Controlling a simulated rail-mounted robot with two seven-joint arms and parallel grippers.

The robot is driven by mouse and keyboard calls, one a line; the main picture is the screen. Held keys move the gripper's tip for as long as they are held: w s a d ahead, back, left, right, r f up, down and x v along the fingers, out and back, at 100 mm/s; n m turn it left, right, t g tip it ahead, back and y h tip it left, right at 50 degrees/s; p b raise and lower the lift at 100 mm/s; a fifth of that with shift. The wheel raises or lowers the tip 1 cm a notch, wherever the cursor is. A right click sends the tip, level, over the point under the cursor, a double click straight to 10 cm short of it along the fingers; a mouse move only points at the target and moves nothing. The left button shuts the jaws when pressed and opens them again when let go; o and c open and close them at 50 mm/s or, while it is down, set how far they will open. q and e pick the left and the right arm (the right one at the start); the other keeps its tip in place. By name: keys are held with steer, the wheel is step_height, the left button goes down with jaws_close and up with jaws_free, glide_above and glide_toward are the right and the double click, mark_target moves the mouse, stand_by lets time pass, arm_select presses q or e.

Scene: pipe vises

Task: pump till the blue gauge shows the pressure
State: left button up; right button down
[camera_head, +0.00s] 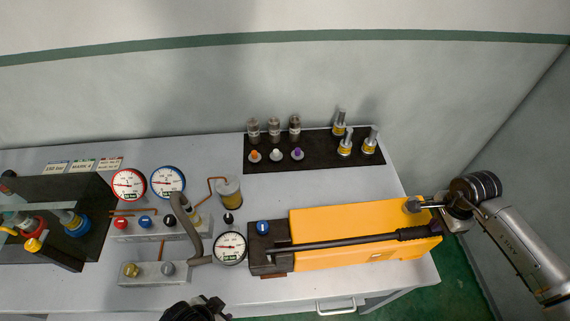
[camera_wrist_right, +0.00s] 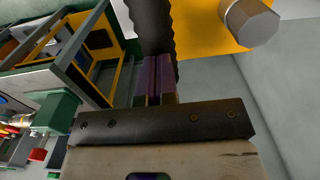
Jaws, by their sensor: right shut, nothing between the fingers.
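The yellow hand pump (camera_head: 350,225) lies on the bench, with its dark lever (camera_head: 345,243) lowered along its front side. The blue-rimmed gauge (camera_head: 168,181) stands on a grey block at left; its needle is too small to read surely. My right gripper (camera_head: 434,204) is shut and empty at the pump's right end, near the lever's grip (camera_head: 415,233). In the right wrist view, its purple fingers (camera_wrist_right: 154,78) are together close beside the black ribbed grip (camera_wrist_right: 150,25); contact is unclear. A dark part at the bottom edge is probably my left gripper (camera_head: 195,309); its fingers cannot be made out.
A red-rimmed gauge (camera_head: 128,185) and a black-rimmed gauge (camera_head: 230,248) stand near the blue one. The pump has a blue knob (camera_head: 263,227). A black mat (camera_head: 320,172) with fittings lies behind. Small label plates (camera_head: 82,166) stand at left. The bench ends just right of the pump.

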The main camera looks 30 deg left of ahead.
steer(key=shift+d+f, duration=0.1)
steer(key=shift+f, duration=0.25)
steer(key=r+p, duration=0.1)
steer(key=r, duration=0.1)
steer(key=r+p, duration=0.1)
steer(key=r, duration=0.2)
steer(key=r+p, duration=0.2)
steer(key=shift+s+a+r, duration=0.2)
steer(key=shift+a, duration=0.2)
step_height(320, 180, up, 8)
steer(key=s+a+p, duration=0.1)
steer(key=a+p, duration=0.1)
steer(key=p, duration=0.2)
steer(key=shift+r, duration=0.25)
steer(key=shift+s, duration=0.1)
steer(key=shift+f, duration=0.15)
